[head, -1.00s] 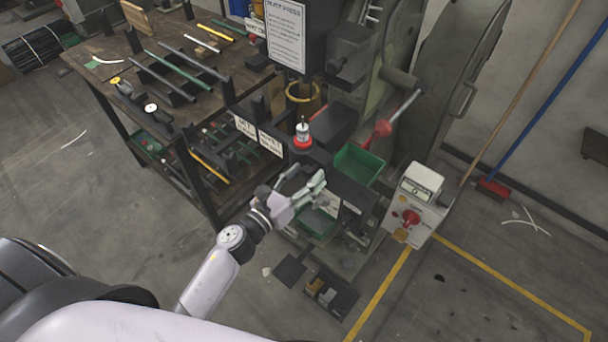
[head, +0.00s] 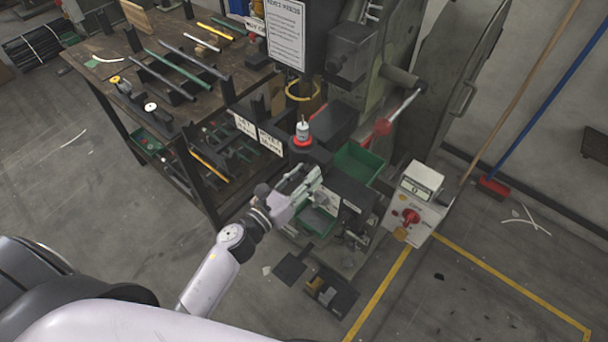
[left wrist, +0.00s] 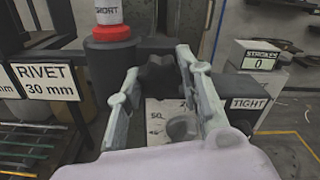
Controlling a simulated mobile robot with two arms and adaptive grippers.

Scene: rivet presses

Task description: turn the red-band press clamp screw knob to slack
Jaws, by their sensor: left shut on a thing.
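A dark lobed knob (left wrist: 160,76) sits between my left gripper's fingers in the left wrist view. My left gripper (head: 312,176) is shut on it, with one finger on each side; the fingers also show in the left wrist view (left wrist: 158,72). In the head view the gripper hides the knob. Below the knob is a pale plate (left wrist: 158,112) with partly hidden lettering starting "SL". A "TIGHT" label (left wrist: 249,104) is to the right. The press's red band (head: 302,141) circles a post behind the gripper; it shows in the left wrist view (left wrist: 111,32) under a "SHORT" label. My right gripper is out of view.
A green bin (head: 357,163) stands right of the gripper. A counter box (head: 421,181) reading 0, with a red knob (head: 410,216), stands farther right. Rivet signs (head: 258,134) hang on the left near a workbench (head: 120,52).

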